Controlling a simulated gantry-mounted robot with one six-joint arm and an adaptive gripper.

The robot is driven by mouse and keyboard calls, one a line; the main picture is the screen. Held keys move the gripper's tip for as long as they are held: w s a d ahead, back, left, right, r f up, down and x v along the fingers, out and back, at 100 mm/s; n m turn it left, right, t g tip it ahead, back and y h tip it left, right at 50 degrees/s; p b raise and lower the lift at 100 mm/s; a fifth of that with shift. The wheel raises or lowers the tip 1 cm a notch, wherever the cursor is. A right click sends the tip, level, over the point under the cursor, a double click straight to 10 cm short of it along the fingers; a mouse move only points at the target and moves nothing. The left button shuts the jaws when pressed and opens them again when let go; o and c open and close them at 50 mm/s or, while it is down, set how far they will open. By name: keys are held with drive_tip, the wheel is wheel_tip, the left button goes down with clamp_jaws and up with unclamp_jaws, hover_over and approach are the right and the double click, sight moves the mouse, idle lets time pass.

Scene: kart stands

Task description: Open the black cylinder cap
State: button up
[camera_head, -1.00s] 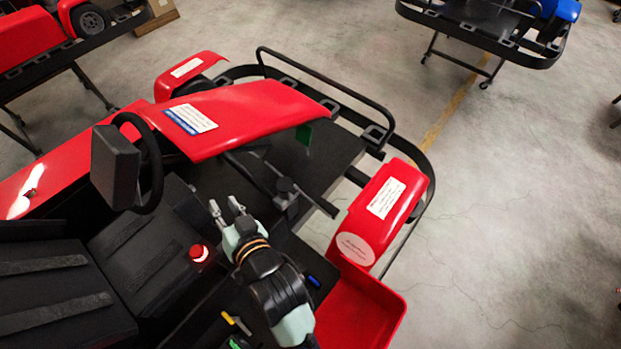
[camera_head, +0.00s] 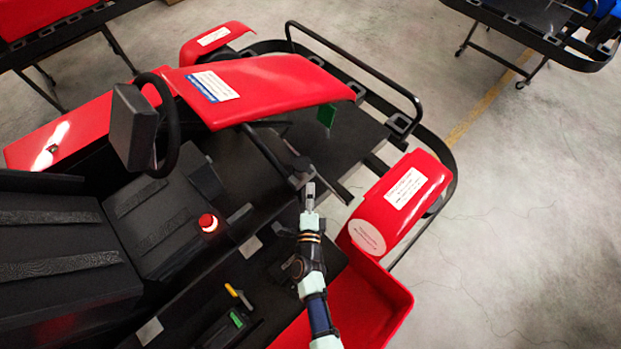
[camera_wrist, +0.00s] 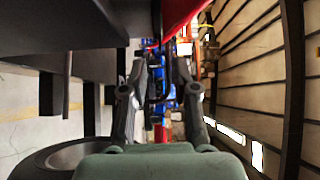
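A small black part (camera_head: 301,172), possibly the black cylinder with its cap, stands at the edge of the kart's black floor plate; it is too small to tell for sure. My gripper (camera_head: 310,189) is just below and right of it in the head view, with its tips very close. I cannot tell whether they touch it. In the wrist view my gripper (camera_wrist: 160,68) shows its two fingers spread apart. Dark shapes lie behind the gap, and no clear cap shows between the fingers.
The red side pod (camera_head: 402,190) and red tray (camera_head: 385,307) lie to the right of my arm. The steering wheel (camera_head: 172,125), seat (camera_head: 60,240) and red button (camera_head: 208,222) are to the left. The red nose panel (camera_head: 265,85) is beyond.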

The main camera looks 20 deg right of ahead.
sight(303, 166)
drive_tip(key=b+x, duration=0.2)
drive_tip(key=x, duration=0.3)
drive_tip(key=shift+w, duration=0.15)
clamp_jaws()
